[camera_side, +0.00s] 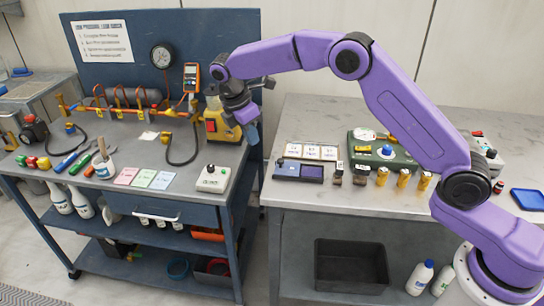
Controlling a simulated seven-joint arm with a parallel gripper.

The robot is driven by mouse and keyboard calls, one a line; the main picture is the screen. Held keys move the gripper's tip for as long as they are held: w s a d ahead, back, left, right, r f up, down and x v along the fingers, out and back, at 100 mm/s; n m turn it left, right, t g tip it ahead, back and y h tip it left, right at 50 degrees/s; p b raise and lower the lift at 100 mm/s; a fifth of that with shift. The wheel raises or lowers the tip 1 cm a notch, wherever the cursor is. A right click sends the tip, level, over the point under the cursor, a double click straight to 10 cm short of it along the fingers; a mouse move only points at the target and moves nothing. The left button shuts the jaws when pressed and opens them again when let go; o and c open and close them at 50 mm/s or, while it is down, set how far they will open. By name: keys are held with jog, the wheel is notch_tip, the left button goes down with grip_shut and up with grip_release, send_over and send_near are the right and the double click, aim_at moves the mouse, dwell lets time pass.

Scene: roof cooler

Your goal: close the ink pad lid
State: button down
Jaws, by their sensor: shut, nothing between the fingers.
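The ink pad (312,173) lies on the grey bench at its front left, a small flat dark-blue box with a purplish top surface. A similar blue flat piece (287,168) sits against its left side and looks like the lid, laid open; its exact angle is too small to tell. My gripper (253,137) is shut and empty. It hangs above the right end of the blue cart, up and left of the ink pad and clear of it.
Dark stamps (338,172) and brass cylinders (403,178) stand in a row right of the pad. White cards (311,151) lie behind it. A green tray (383,158) holds parts farther back. A yellow-red box (221,121) stands beside my gripper. A gap separates cart and bench.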

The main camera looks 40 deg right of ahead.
jog(key=x, duration=0.4)
jog(key=d+x, duration=0.1)
jog(key=x, duration=0.2)
jog(key=d+x, duration=0.1)
jog(key=x, duration=0.3)
jog(key=shift+w+d+r, duration=0.1)
jog(key=shift+w+d, duration=0.05)
jog(key=shift+d, duration=0.8)
send_over(299, 174)
jog(key=shift+d, duration=0.1)
